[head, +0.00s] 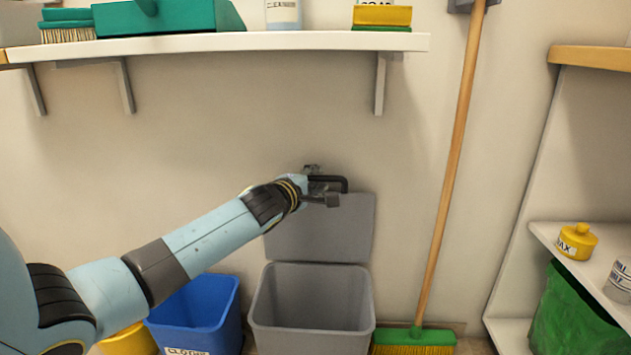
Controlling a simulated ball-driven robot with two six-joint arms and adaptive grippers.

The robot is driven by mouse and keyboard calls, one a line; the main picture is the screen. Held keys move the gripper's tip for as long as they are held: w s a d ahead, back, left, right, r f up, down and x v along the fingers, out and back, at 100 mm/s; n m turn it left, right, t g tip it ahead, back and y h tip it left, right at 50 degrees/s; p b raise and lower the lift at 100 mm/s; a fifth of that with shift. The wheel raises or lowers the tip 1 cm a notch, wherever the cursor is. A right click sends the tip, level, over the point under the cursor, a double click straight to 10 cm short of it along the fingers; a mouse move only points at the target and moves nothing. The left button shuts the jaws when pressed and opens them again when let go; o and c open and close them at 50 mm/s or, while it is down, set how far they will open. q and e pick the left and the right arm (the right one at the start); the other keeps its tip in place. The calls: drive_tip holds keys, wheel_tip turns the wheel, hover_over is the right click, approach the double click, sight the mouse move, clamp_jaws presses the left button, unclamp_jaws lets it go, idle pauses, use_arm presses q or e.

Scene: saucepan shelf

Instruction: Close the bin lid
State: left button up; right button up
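The grey bin (312,338) stands on the floor against the wall, with its open top facing up and its inside looking empty. Its grey lid (325,228) is open, standing upright behind the bin and leaning toward the wall. My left gripper (338,193) is at the lid's top edge and overlaps it in the picture. I cannot tell whether it touches the lid or how far its dark fingers are apart. My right gripper is out of view.
A blue bin (205,310) and a yellow one (128,341) stand left of the grey bin. A green broom (415,338) leans close on its right. A white shelf (250,41) with cleaning things hangs above. A shelf unit (512,290) is at right.

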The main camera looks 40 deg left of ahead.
use_arm(q)
drive_tip(key=shift+w, duration=0.1)
clamp_jaws()
idle(0.4)
